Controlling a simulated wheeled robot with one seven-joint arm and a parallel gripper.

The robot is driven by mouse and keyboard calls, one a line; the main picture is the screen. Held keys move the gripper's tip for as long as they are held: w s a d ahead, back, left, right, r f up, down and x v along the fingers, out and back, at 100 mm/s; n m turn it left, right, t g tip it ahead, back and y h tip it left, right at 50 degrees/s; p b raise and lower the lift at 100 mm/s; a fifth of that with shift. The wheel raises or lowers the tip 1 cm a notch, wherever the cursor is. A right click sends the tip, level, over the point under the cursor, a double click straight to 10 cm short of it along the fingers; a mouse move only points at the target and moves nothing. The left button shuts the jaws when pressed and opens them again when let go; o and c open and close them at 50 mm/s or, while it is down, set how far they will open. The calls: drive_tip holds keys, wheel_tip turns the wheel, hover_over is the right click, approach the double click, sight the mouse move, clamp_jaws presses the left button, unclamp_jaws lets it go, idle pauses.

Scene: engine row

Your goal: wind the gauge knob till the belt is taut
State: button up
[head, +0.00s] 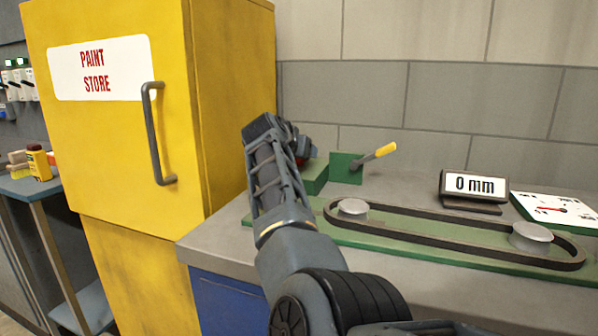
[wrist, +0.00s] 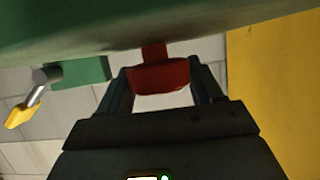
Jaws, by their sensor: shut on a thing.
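The red gauge knob (wrist: 160,76) sits between the two fingers of my gripper (wrist: 162,85) in the wrist view, on a short red stem below a green block. My gripper is shut on it. In the head view my arm and gripper (head: 300,150) hide most of the knob, and only a bit of red shows. The dark belt (head: 440,231) loops around two grey pulleys, the left one (head: 352,207) and the right one (head: 531,236), on a green base plate. A small display (head: 475,186) behind the belt reads 0 mm.
A green bracket (head: 345,170) with a yellow-handled lever (head: 385,150) stands right of my gripper. A white dial (head: 555,210) with a red pointer lies at the far right. A yellow paint store cabinet (head: 110,150) stands close on the left.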

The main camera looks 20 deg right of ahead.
drive_tip(key=shift+f+m+g+h+b, duration=0.15)
drive_tip(key=shift+m+g+h+b, duration=0.55)
drive_tip(key=shift+b, duration=0.3)
drive_tip(key=shift+m+h+b, duration=0.3)
drive_tip(key=shift+m+b, duration=0.1)
drive_tip(key=shift+m+g+h+b, duration=0.5)
drive_tip(key=shift+m+g+b, duration=0.3)
drive_tip(key=shift+g+b, duration=0.2)
drive_tip(key=o, duration=1)
drive_tip(key=shift+c, duration=0.2)
drive_tip(key=shift+a, duration=0.1)
drive_tip(key=shift+p+v, duration=0.6)
drive_tip(key=shift+v, duration=3.25)
